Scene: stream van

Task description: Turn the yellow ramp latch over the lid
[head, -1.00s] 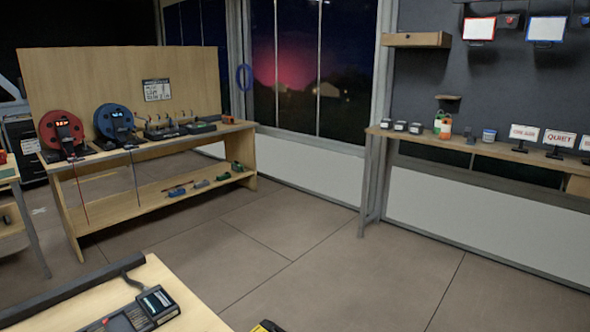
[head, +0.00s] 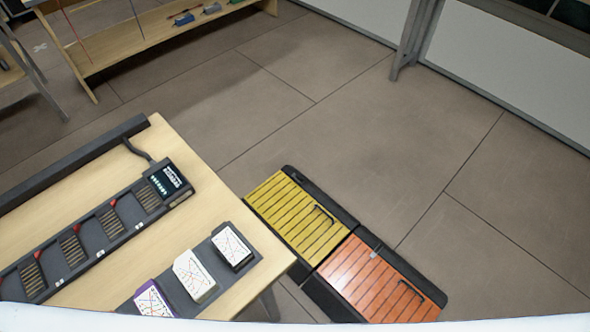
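A yellow slatted lid (head: 290,212) lies on a dark case on the floor, to the right of the table. It has a black curved handle or bar (head: 322,217) near its right side. An orange slatted lid (head: 365,275) on a similar dark case lies directly in front of it, with a black bar (head: 411,291) on its right and a small grey piece (head: 375,249) at its far edge. I cannot tell which part is the yellow ramp's latch. The near left corner of the yellow case is hidden by the table. Neither of my grippers is in view.
A wooden table (head: 215,190) fills the lower left, holding a black slotted rack (head: 85,240) with a display (head: 166,180) and a tray with white-topped boxes (head: 194,275). A workbench (head: 150,45) stands far left. The floor (head: 480,240) right of the cases is clear.

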